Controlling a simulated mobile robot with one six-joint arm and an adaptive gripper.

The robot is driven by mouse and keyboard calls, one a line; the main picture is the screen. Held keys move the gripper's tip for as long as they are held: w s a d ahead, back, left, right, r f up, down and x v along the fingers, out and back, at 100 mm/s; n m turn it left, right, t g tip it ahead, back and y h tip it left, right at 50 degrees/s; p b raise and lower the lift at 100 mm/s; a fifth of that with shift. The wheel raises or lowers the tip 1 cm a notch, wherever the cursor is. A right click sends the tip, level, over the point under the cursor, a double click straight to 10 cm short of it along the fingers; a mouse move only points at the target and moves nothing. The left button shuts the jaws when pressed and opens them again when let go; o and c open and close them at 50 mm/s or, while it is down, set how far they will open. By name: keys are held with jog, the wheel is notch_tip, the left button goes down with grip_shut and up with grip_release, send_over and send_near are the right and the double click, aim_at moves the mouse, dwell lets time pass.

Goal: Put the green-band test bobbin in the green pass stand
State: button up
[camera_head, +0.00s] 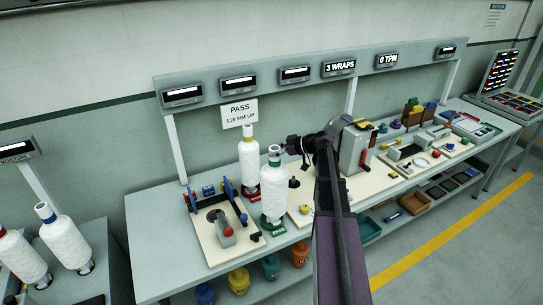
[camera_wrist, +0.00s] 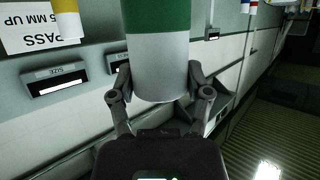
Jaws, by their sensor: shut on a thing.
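The green-band test bobbin (camera_head: 274,190) is a white wound bobbin with a green band near its top, and it looks upright in the head view. My gripper (camera_head: 284,149) is shut on its top tube, just by the band. In the wrist view, the white tube and green band (camera_wrist: 158,18) stand between the two fingers of my gripper (camera_wrist: 159,75). The green pass stand (camera_head: 268,223) shows as a green base at the bobbin's lower end. I cannot tell whether the bobbin rests on it or hangs just above.
A yellow-band bobbin (camera_head: 249,165) stands close behind left, on a red base. A PASS sign (camera_head: 239,113) hangs above it. A fixture board (camera_head: 215,247) lies left, and a grey machine (camera_head: 354,150) stands right. More bobbins (camera_head: 66,240) stand on the left bench.

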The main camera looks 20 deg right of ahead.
jog(key=shift+w, duration=0.15)
jog(key=shift+w+f, duration=0.2)
jog(key=shift+w, duration=1.1)
jog(key=shift+s+f+b, duration=0.1)
jog(key=shift+f+b, duration=1.55)
jog(key=shift+b, duration=0.3)
jog(key=shift+f, duration=0.1)
jog(key=o, duration=1.3)
jog(key=shift+o, duration=0.2)
